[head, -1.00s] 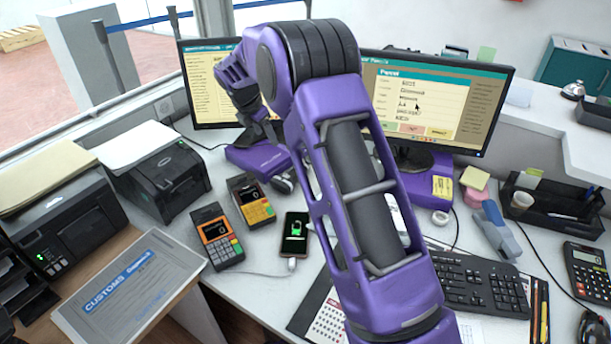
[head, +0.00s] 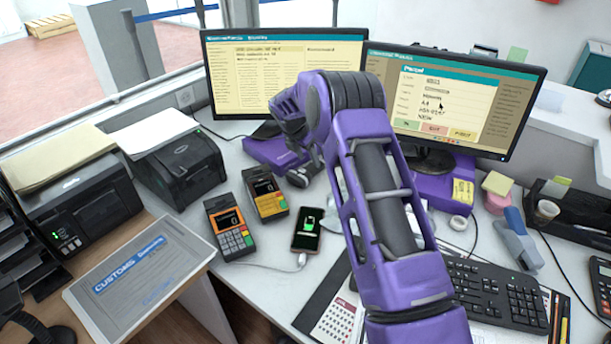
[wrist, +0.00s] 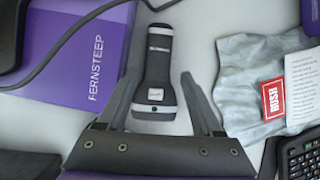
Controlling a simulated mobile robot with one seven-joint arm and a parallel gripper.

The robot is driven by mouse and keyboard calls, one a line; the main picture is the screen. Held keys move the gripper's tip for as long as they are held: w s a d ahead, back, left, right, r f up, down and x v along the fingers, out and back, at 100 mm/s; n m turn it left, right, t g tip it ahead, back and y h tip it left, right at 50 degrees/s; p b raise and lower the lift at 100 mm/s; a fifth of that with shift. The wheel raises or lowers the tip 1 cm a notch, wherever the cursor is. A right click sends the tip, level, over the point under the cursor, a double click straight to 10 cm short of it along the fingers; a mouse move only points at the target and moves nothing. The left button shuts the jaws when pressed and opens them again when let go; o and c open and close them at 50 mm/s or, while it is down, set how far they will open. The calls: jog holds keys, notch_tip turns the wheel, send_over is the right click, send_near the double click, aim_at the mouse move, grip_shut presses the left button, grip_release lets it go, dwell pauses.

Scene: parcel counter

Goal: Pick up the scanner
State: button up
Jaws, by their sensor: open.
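The scanner (wrist: 157,60) is a dark grey handheld device lying on the light counter in the wrist view. Its wide end points towards my gripper (wrist: 158,77) and its narrow handle points away, with a cable at the top. My gripper is open, with one finger on each side of the scanner and gaps visible between. I cannot tell the height of the fingertips above the counter. In the head view, a small part of the scanner (head: 301,177) shows beside my arm. My gripper there (head: 296,150) is small and partly merged with the purple box behind.
A purple box (wrist: 85,70) lies left of the scanner; a silver bag (wrist: 250,75) with a red label lies right. Two card terminals (head: 229,232) (head: 265,196) and a phone (head: 307,229) lie nearby. Two monitors (head: 285,75) (head: 455,100) stand behind.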

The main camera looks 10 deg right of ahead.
aim_at(311, 166)
jog(key=shift+w+b+x, duration=0.2)
jog(key=shift+b+x, duration=0.25)
jog(key=shift+x, duration=2.3)
jog(key=shift+c, duration=0.3)
jog(key=shift+r, duration=0.1)
grip_shut()
